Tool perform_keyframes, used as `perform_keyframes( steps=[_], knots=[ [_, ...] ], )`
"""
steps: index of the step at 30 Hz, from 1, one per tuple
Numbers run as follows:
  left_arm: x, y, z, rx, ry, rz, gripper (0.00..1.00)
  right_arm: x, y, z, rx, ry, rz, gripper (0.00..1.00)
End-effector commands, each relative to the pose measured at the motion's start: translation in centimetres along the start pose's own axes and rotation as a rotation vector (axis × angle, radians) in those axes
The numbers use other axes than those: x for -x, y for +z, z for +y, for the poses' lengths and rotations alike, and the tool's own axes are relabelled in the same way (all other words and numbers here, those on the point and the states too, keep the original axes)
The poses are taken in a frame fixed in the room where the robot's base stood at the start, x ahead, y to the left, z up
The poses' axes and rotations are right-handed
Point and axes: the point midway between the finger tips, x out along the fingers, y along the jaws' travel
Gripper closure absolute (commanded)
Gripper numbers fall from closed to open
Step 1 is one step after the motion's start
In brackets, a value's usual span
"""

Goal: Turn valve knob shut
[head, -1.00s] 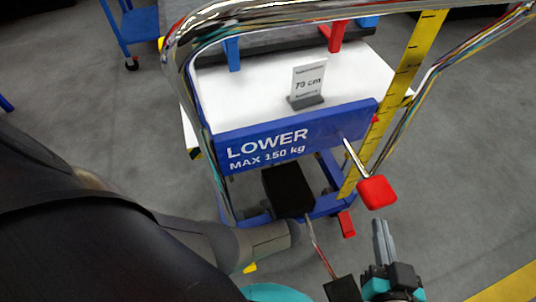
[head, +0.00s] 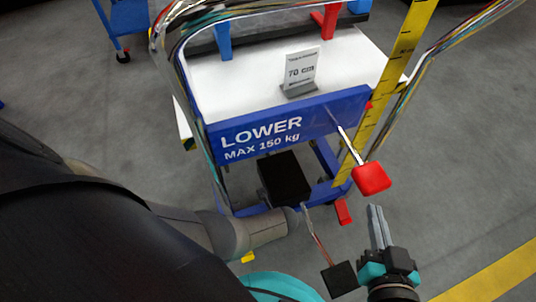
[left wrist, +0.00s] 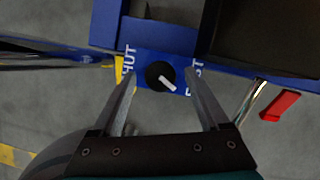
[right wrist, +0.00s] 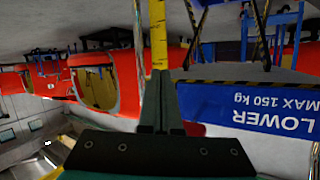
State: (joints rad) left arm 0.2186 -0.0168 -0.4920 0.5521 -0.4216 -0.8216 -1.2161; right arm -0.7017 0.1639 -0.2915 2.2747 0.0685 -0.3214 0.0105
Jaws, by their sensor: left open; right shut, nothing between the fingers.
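The valve knob (left wrist: 154,72) is a round black dial with a white pointer bar. It sits on a small blue plate (left wrist: 148,58) with white lettering; "SHUT" is partly readable at the left, and the right word is partly covered. The bar slants toward the lower right in the left wrist view. My left gripper (left wrist: 161,74) is open, its fingers on either side of the knob; I cannot tell if they touch it. In the head view the knob and left gripper are hidden. My right gripper (head: 377,208) is shut and empty, below the red-handled lever (head: 371,178).
The blue lift cart has a "LOWER MAX 150 kg" panel (head: 290,123), a chrome handle frame (head: 163,60) and a yellow ruler (head: 395,70). A black pedal (head: 340,278) sticks out low in front. Grey floor (head: 460,170) at the right is clear.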

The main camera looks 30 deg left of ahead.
Motion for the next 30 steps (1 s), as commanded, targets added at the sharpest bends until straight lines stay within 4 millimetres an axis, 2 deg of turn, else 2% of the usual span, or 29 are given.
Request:
perform_keyframes(
  steps=[16, 30],
  knots=[
    [2.1, 0.0, 0.0, -0.001, -0.001, 0.0, 0.22, 1.0, 1.0, 2.7, 0.038, 0.072, -0.27, 1.0],
    [4.0, 0.0, 0.0, -0.001, -0.001, 0.0, 0.22, 4.1, 1.9, 5.4, 0.048, 0.158, -0.553, 1.0]
  ],
)
